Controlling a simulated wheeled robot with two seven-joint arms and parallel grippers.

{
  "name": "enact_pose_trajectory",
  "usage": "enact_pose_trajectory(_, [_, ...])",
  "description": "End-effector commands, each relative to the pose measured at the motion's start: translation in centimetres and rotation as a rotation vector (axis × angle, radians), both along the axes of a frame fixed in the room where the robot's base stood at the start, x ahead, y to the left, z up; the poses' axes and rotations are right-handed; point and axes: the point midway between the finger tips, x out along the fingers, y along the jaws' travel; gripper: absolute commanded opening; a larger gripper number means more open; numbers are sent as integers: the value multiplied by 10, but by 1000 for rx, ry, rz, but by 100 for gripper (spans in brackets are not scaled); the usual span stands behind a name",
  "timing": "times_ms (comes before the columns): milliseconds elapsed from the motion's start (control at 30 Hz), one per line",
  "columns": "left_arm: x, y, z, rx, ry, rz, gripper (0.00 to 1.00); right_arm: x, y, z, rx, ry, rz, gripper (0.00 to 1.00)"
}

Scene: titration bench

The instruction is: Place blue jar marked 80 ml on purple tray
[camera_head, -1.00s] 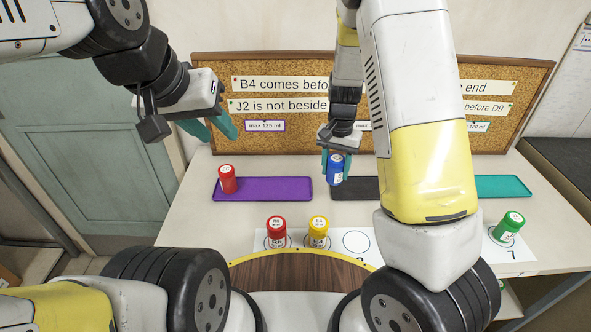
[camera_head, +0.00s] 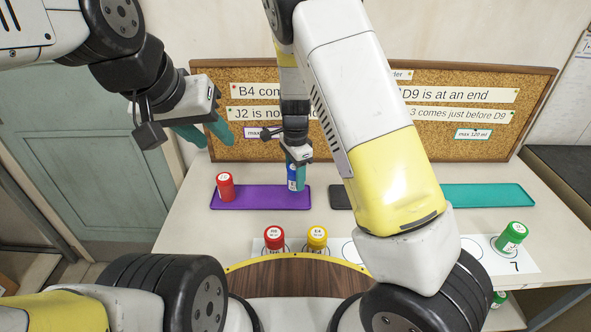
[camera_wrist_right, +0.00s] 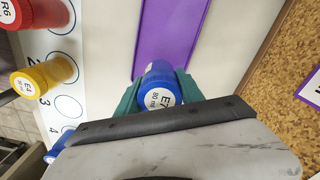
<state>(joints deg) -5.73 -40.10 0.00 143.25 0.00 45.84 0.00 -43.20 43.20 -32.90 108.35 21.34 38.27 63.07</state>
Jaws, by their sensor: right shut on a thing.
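The blue jar (camera_head: 292,172) is upright between the teal fingers of my right gripper (camera_head: 297,178), at the right end of the purple tray. In the right wrist view the jar's lid (camera_wrist_right: 158,88) reads E7 and 80 ml. The purple tray (camera_head: 250,200) lies at the back left of the table and bears a red jar near its left end. In the right wrist view the tray (camera_wrist_right: 165,35) runs up from the held jar. I cannot tell whether the jar touches the tray. My left gripper (camera_head: 205,133) is open and empty, above the tray's left side.
The red jar (camera_head: 225,187) stands on the tray; its middle is clear. A red jar (camera_head: 274,238), a yellow jar (camera_head: 316,238) and a green jar (camera_head: 511,237) stand in front. A dark tray (camera_head: 340,196) and a teal tray (camera_head: 487,195) lie to the right. A corkboard stands behind.

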Motion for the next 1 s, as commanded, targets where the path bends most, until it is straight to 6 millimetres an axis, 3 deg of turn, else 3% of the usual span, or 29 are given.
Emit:
enact_pose_trajectory(300, [0, 0, 0, 0, 0, 0, 36, 0, -1, -37, 0, 1, 0, 1])
enact_pose_trajectory(633, [0, 0, 0, 0, 0, 0, 36, 0, 0, -39, 0, 0, 1, 1])
enact_pose_trajectory(667, [0, 0, 0, 0, 0, 0, 36, 0, 0, -39, 0, -1, 1, 48])
enact_pose_trajectory(700, [0, 0, 0, 0, 0, 0, 36, 0, 0, -39, 0, -1, 1, 56])
enact_pose_trajectory(767, [0, 0, 0, 0, 0, 0, 36, 0, 0, -39, 0, -1, 1, 66])
enact_pose_trajectory(1000, [0, 0, 0, 0, 0, 0, 36, 0, 0, -39, 0, -1, 1, 66])
